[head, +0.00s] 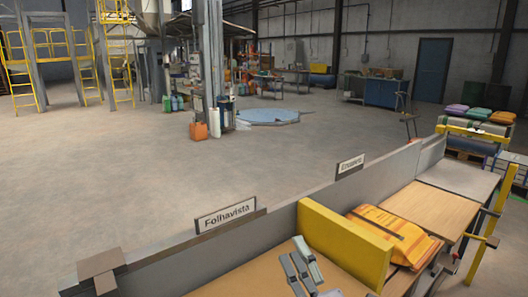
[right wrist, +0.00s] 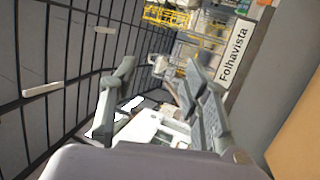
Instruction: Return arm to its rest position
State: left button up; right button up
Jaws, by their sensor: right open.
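My right gripper (head: 301,266) shows at the lower middle of the head view, above the tan bench surface (head: 240,280) and left of the yellow divider (head: 345,245). In the right wrist view its two grey fingers (right wrist: 162,95) stand wide apart with nothing between them. It is apart from the orange sack (head: 398,232), which lies beyond the yellow divider. My left gripper is not in view.
A low grey wall with a "Folhavista" sign (head: 231,216) and an "Ensaplex" type sign (head: 351,166) runs along the bench's far side. Yellow posts (head: 490,225) stand at right. Stacked coloured sacks (head: 478,114) lie behind.

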jog(key=s+d+f+m+g+h, duration=0.4)
jog(key=d+f+m+h, duration=0.15)
jog(key=f+m, duration=0.35)
jog(key=s+d+f+m+g+h, duration=0.4)
jog(key=d+f+m, duration=0.25)
jog(key=f, duration=0.45)
jog(key=s+d+f+m+g+y, duration=0.1)
jog(key=s+f+m+g, duration=0.1)
jog(key=s+f+g, duration=0.5)
jog(key=s+d+f+m+g, duration=0.1)
jog(key=s+f+m+g, duration=0.2)
jog(key=s, duration=0.8)
notch_tip(320, 180, down, 26)
jog(key=s, duration=0.1)
jog(key=s+d+f+g, duration=0.1)
jog(key=s+d+f, duration=0.2)
jog(key=s+f, duration=1.4)
jog(key=shift+s+n, duration=0.15)
jog(key=shift+n, duration=0.3)
